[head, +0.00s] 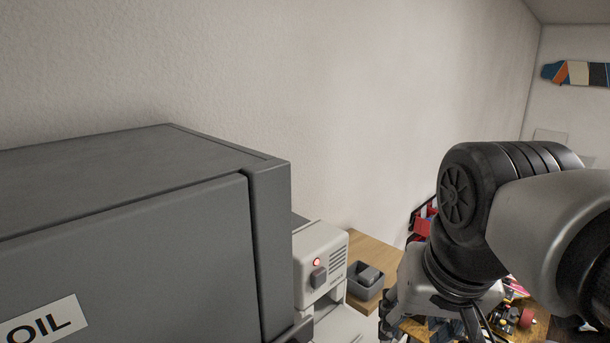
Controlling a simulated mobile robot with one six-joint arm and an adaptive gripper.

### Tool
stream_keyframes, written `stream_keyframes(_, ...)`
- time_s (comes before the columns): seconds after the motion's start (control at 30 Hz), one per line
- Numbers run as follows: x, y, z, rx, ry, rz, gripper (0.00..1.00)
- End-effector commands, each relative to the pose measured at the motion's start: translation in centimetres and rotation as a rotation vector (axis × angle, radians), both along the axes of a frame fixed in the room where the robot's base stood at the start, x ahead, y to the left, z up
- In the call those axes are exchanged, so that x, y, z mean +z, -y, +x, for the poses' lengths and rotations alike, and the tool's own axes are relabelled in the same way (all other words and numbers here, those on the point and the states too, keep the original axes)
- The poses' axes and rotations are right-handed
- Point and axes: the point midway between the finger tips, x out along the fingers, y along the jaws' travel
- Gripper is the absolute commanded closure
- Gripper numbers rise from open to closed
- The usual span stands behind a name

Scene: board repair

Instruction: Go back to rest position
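My arm reaches in from the right edge and bends down at a black joint. My gripper (388,325) shows only in part at the bottom of the head view, below the arm's wrist. Its fingertips are cut off or hidden, so I cannot tell whether it is open or shut or whether it holds anything. It is to the right of a small grey bin and in front of the wooden workbench.
A large grey cabinet (130,250) labelled OIL fills the left. Beside it stands a white machine (321,265) with a red light. A grey bin (366,280) sits on the wooden bench (375,252). Skateboard parts (515,318) lie lower right. A striped board (580,73) hangs on the wall.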

Motion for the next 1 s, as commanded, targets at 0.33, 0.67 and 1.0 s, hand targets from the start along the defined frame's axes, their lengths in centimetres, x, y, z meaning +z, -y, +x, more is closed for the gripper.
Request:
stream_keyframes(0.33, -8.4, 0.0, -7.4, 0.151, 0.089, -0.055, 0.55)
stream_keyframes(0.67, -16.3, -0.1, -8.2, 0.166, 0.081, -0.061, 0.55)
stream_keyframes(1.0, -27.7, 0.0, -8.9, 0.164, 0.050, -0.058, 0.55)
